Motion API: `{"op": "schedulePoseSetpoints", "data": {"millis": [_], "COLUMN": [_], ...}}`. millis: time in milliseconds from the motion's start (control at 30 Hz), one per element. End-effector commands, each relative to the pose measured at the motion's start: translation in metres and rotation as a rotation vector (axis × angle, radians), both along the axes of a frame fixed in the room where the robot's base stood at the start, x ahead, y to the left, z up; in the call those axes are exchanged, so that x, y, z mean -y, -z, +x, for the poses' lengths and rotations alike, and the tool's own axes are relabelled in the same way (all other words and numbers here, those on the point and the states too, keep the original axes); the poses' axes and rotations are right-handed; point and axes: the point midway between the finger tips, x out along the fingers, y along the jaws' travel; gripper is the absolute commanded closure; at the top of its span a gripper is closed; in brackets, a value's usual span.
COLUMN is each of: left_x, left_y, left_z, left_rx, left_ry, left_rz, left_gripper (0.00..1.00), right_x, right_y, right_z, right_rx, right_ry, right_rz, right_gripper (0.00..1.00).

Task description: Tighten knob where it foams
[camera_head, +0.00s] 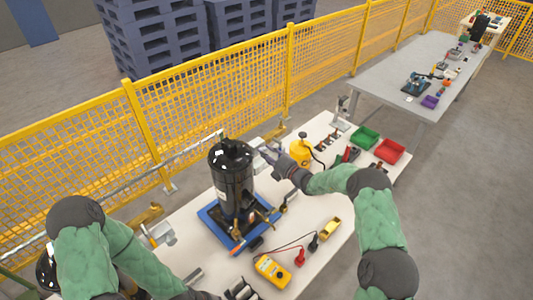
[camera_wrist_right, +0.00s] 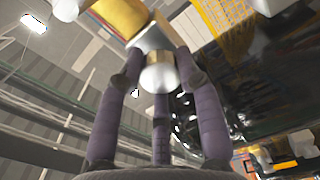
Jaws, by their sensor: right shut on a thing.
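The black compressor (camera_head: 232,175) stands upright on a blue tray (camera_head: 207,222) on the pale table. Copper and brass fittings (camera_head: 262,216) are at its lower right side. My right gripper (camera_head: 266,150) is at the right of the compressor's upper part. In the right wrist view its purple fingers (camera_wrist_right: 160,75) are closed around a small round silver knob (camera_wrist_right: 160,72) below a silver block and a brass-coloured part (camera_wrist_right: 122,15). I cannot make out foam in either view. My left arm enters at lower left; its gripper is at the bottom edge, too unclear to read.
A yellow multimeter (camera_head: 271,271) with leads lies at the front of the table. A yellow bottle (camera_head: 300,151), a green bin (camera_head: 364,138) and a red bin (camera_head: 388,151) are farther right. A yellow mesh fence (camera_head: 220,98) runs behind the table.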

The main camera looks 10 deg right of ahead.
Motion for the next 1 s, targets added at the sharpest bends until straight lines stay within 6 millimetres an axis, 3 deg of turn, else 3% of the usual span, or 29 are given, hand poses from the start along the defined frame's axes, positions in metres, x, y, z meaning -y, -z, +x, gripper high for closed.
{"op": "schedulePoseSetpoints", "data": {"millis": [600,633,700,1000], "left_x": [0.0,0.0,0.0,0.0], "left_y": [-0.0005,-0.0005,-0.0005,-0.0006], "left_z": [-0.0001,0.0,0.0,0.0], "left_rx": [0.0,0.0,0.0,0.0], "left_ry": [0.0,0.0,0.0,0.0], "left_rz": [0.0,0.0,0.0,0.0], "left_gripper": [0.6,0.6,0.6,0.6], "right_x": [-0.0021,-0.0023,-0.002,-0.0006], "right_y": [0.0049,0.0049,0.0043,0.0016], "right_z": [-0.0023,-0.0022,-0.0019,-0.0009], "right_rx": [-0.03,-0.03,-0.03,-0.025], "right_ry": [-0.004,-0.004,-0.004,-0.001], "right_rz": [0.033,0.033,0.033,0.033], "right_gripper": [0.97,0.56,0.41,0.41]}}
